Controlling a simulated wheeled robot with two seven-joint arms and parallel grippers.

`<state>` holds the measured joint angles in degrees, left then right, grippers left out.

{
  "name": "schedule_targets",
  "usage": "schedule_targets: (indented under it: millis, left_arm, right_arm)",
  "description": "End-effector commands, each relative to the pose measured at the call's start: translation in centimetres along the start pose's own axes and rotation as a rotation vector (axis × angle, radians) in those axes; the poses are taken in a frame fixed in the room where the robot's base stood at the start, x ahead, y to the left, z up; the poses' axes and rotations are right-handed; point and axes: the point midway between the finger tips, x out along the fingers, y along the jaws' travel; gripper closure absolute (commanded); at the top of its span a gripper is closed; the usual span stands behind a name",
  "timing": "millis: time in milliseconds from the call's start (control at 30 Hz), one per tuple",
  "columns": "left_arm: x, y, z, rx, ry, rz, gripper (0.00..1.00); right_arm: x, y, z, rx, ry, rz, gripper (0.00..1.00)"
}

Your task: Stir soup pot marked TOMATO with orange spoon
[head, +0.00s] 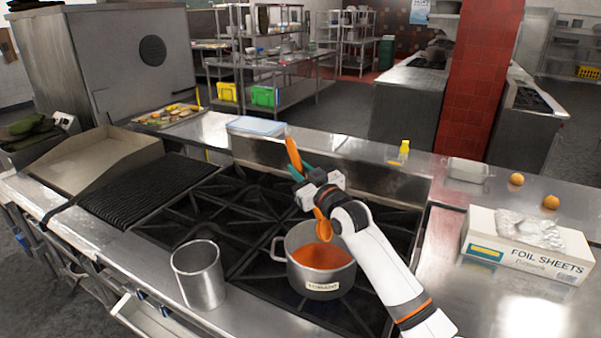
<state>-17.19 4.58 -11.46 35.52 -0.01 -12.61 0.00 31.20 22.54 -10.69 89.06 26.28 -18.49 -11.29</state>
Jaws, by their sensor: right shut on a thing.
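The soup pot (325,285) stands on the black stove grates, with a label reading TOMATO on its front. Orange-red soup (318,257) shows inside it. My right gripper (302,180) is above the pot's back rim, shut on the orange spoon (293,155). The spoon's handle rises above the gripper, and its orange bowl (323,226) hangs below, over the pot's opening. I cannot tell whether the bowl touches the soup; it appears above the surface. My left gripper is not in view.
An empty metal pot (199,276) stands left of the soup pot. A foil sheets box (525,250) is on the right counter, with two oranges (516,179) behind. A yellow-capped bottle (404,150) and a metal tray (467,170) stand behind the stove.

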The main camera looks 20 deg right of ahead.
Motion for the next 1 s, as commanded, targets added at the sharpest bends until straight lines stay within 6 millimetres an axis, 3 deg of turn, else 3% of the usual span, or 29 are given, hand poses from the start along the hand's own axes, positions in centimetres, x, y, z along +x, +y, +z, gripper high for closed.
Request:
schedule_targets:
  millis: [33,467,1000]
  left_arm:
    - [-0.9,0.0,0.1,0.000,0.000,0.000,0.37]
    - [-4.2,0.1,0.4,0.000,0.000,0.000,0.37]
    - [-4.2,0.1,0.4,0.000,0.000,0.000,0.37]
  right_arm:
    - [0.1,-0.2,1.0,-0.001,-0.001,0.000,1.00]
    - [0.7,-1.1,5.0,-0.002,-0.001,-0.001,1.00]
    - [0.7,-1.1,5.0,0.000,0.000,0.000,1.00]
